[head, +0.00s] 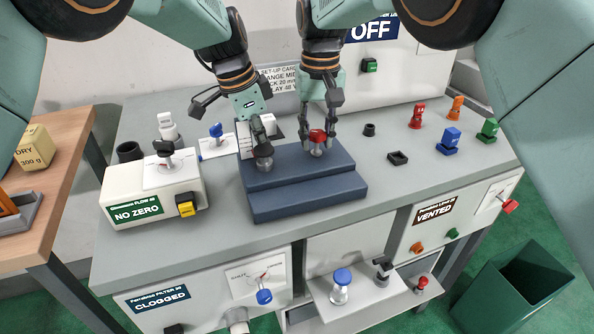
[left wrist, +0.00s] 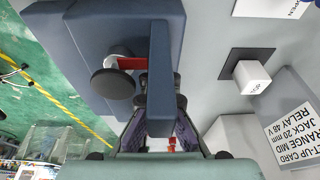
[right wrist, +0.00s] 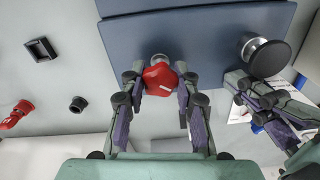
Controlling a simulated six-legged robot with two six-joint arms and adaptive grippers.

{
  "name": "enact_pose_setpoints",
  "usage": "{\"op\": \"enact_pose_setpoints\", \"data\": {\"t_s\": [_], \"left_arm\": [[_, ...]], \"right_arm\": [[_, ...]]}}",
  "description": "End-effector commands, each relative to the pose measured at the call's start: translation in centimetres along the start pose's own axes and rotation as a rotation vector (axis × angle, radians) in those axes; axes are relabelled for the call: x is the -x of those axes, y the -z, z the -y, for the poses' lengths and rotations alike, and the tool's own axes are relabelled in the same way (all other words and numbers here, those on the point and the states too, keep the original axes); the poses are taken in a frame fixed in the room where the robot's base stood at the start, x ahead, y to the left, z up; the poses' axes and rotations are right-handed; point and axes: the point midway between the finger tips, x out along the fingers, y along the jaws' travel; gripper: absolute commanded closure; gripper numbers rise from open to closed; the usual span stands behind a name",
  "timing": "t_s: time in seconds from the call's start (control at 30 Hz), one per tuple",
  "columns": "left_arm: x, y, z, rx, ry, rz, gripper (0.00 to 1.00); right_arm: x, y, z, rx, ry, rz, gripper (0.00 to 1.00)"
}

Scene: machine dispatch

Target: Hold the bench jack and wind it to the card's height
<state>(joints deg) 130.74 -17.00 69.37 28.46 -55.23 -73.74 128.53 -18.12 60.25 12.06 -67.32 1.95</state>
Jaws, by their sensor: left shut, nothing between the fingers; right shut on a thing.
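A dark blue stepped block (head: 308,205) stands mid-bench; I take it with its fittings as the bench jack. A red lobed knob (right wrist: 160,76) on a silver stem sits on it, and my right gripper (head: 328,125) is shut on this knob. Left of it stands a silver post with a black round top (right wrist: 265,56); it also shows in the left wrist view (left wrist: 112,83). My left gripper (right wrist: 265,105) is shut and empty close to this post; I cannot tell if they touch. The set-up card (left wrist: 300,125) reads "JACK 20 mm"; in the head view arms partly cover it.
A "NO ZERO" gauge box (head: 155,195) stands left of the block. Red, orange, blue and green pieces stand at the bench's right, with a small black square frame (head: 398,158). A green bin (head: 515,285) is on the floor at right.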

Motion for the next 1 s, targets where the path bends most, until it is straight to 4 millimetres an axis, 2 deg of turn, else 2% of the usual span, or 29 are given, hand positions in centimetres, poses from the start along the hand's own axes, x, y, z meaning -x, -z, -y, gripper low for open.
{"op": "enact_pose_setpoints", "data": {"t_s": [0.03,0.27,0.63,0.93,0.97,1.0], "left_arm": [[-0.89,-0.43,-0.43,0.004,-0.016,0.010,1.00],[-0.90,-0.41,-0.45,0.004,-0.016,0.010,1.00],[-0.91,-0.38,-0.48,0.004,-0.017,0.009,1.00],[-0.92,-0.35,-0.50,0.005,-0.018,0.009,1.00],[-0.92,-0.35,-0.50,0.005,-0.018,0.009,1.00],[-0.92,-0.35,-0.50,0.005,-0.018,0.009,1.00]], "right_arm": [[-0.29,-0.24,0.10,-0.001,0.002,0.010,0.95],[-0.30,-0.24,0.14,-0.023,0.002,0.010,0.95],[-0.31,-0.26,0.19,-0.394,0.001,0.011,0.95],[-0.32,-0.25,0.25,-0.435,0.002,0.010,0.95],[-0.32,-0.25,0.25,-0.435,0.002,0.011,0.69],[-0.31,-0.24,0.25,-0.434,0.002,0.010,0.66]]}}
